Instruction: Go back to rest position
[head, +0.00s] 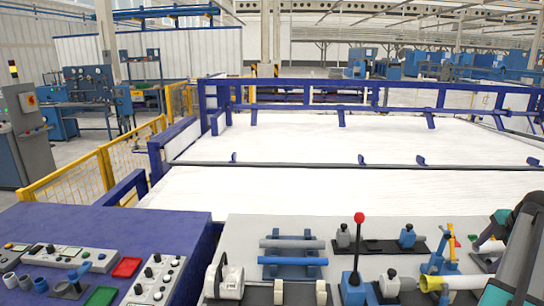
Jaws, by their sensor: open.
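My gripper is not in view in the head picture. Two short pipes lie one behind the other across a blue rack (293,271) on the grey worktop: a grey far pipe (293,244) and a bluish near pipe (293,261). A light pipe with a yellow flared end (430,283) lies to the right and runs toward the right edge.
A lever with a red ball (359,218) stands up from the worktop (250,232). A dark and teal shape fills the lower right corner. Control panels (70,259) sit on the purple table at left.

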